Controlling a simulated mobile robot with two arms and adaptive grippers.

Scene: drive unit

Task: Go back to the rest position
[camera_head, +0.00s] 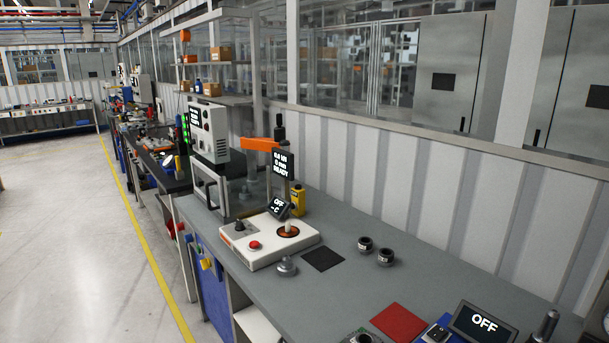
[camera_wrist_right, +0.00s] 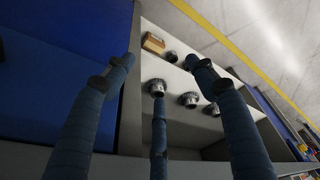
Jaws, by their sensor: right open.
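My right gripper (camera_wrist_right: 158,70) shows in the right wrist view. Its blue-wrapped fingers are spread apart and nothing is between them. Beyond the fingers is a pale shelf compartment (camera_wrist_right: 214,152) with several dark and metallic round parts (camera_wrist_right: 188,99) and a small orange-brown box (camera_wrist_right: 153,43). I cannot tell how far the fingertips are from these parts. Neither gripper shows in the head view, and my left gripper is not in view.
Blue panels (camera_wrist_right: 60,60) stand left in the wrist view. The floor (camera_head: 75,240) at left is clear.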

